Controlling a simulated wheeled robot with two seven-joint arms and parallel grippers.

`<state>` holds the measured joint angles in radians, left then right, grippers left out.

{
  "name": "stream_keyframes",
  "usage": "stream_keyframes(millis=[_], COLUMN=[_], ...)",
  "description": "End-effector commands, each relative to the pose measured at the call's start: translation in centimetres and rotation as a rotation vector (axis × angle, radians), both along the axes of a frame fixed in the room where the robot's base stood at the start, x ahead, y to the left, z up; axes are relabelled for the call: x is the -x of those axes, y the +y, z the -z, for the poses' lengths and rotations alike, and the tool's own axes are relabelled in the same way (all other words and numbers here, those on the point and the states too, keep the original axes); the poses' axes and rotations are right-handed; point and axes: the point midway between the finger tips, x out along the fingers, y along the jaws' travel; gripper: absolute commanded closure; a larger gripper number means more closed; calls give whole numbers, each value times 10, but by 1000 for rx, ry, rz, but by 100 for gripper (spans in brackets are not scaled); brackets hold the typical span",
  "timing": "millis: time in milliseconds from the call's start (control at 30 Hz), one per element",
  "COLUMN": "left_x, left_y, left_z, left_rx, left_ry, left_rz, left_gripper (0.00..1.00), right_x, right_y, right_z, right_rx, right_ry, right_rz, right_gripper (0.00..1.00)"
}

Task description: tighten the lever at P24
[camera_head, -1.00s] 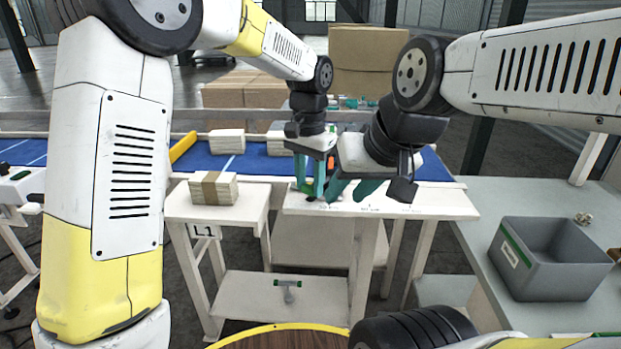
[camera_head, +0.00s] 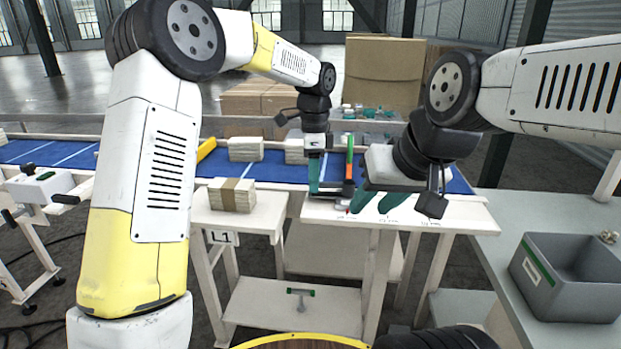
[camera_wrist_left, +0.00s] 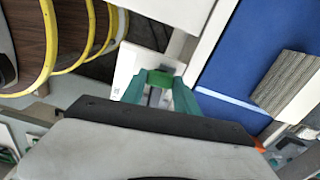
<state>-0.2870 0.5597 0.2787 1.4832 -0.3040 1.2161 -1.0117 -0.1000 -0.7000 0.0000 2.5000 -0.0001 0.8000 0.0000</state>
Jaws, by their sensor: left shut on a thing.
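My left gripper (camera_head: 328,188) is over the front part of the white stand beside the blue conveyor. In the left wrist view its two teal fingers are shut on a green-topped piece (camera_wrist_left: 160,78) with a grey stem, which looks like a lever. A green and orange upright piece (camera_head: 349,160) stands just right of it in the head view. My right gripper (camera_head: 378,202) is over the same stand, its teal fingers apart and empty. The small print on the stand is too small to read, so I cannot make out P24.
A white stand marked L1 (camera_head: 222,238) bears a banded stack (camera_head: 232,195). A T-shaped green-topped tool (camera_head: 300,298) lies on the low shelf. A grey bin (camera_head: 568,278) is at right. Blocks lie on the blue conveyor (camera_head: 75,153). Cardboard boxes (camera_head: 385,70) stand behind.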

Motion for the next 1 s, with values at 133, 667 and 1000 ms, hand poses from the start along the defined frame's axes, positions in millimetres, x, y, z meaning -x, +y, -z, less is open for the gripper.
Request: stream_keyframes(millis=[133, 667, 1000], left_x=[-8, -13, -13], left_y=[-1, -3, -3], left_z=[-1, -2, -1], left_rx=[4, 3, 3], left_ry=[-5, -6, -6], left_rz=[66, 137, 136], left_gripper=[100, 100, 42], right_x=[0, 0, 0], right_y=[0, 0, 0], right_z=[0, 0, 0], right_rx=[0, 0, 0], right_ry=[0, 0, 0], right_rz=[0, 0, 0], right_gripper=[64, 64, 64])
